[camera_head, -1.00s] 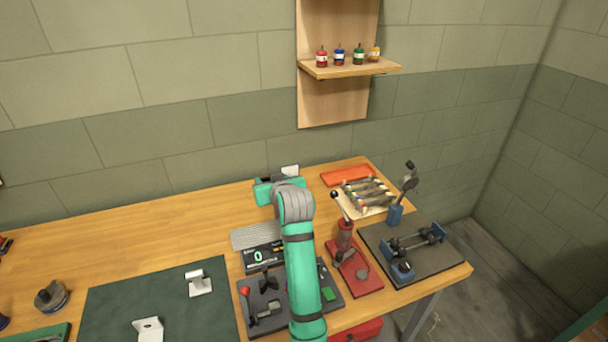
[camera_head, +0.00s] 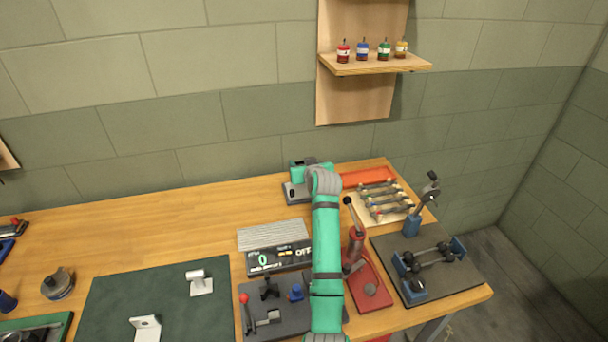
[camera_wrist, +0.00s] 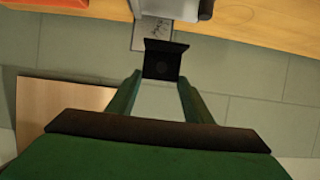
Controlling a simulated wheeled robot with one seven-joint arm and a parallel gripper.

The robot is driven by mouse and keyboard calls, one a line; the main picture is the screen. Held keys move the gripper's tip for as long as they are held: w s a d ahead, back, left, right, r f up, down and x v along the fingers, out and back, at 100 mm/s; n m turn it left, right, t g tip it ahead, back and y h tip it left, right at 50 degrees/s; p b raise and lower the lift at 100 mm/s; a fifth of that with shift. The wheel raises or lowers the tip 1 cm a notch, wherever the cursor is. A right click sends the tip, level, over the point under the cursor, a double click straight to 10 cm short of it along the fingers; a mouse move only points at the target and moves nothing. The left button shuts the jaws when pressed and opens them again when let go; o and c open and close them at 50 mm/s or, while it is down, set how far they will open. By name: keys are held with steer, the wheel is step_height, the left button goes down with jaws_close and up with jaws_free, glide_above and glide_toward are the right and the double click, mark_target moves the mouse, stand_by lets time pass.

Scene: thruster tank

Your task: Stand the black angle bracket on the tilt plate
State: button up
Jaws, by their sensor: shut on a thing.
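My gripper (camera_wrist: 160,80) is shut on the black angle bracket (camera_wrist: 162,63), which sits between the two green fingertips in the wrist view. A pale marked plate (camera_wrist: 140,37), seemingly the tilt plate, shows just beyond the bracket, beside a grey block (camera_wrist: 178,8). The bracket overlaps the plate in the picture; whether they touch I cannot tell. In the head view my arm reaches to the back of the bench, by a grey fixture (camera_head: 291,193). The bracket is not discernible there.
The bench (camera_head: 150,225) holds a display box (camera_head: 280,260) and a red lever press (camera_head: 368,290) near my arm. An orange tray (camera_head: 368,175) and a rack of rods (camera_head: 380,203) lie right of the grey fixture. A bottle shelf (camera_head: 375,66) hangs above. Bench left of the fixture is clear.

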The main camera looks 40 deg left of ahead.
steer(key=w+f, duration=0.1)
steer(key=w+a+f, duration=0.1)
steer(key=f, duration=0.1)
steer(key=shift+w+a+f, duration=0.1)
steer(key=shift+w+f, duration=0.05)
steer(key=shift+w, duration=0.15)
steer(key=shift+f, duration=1.6)
steer(key=o, duration=1.1)
steer(key=shift+f, duration=0.1)
steer(key=shift+o, duration=0.2)
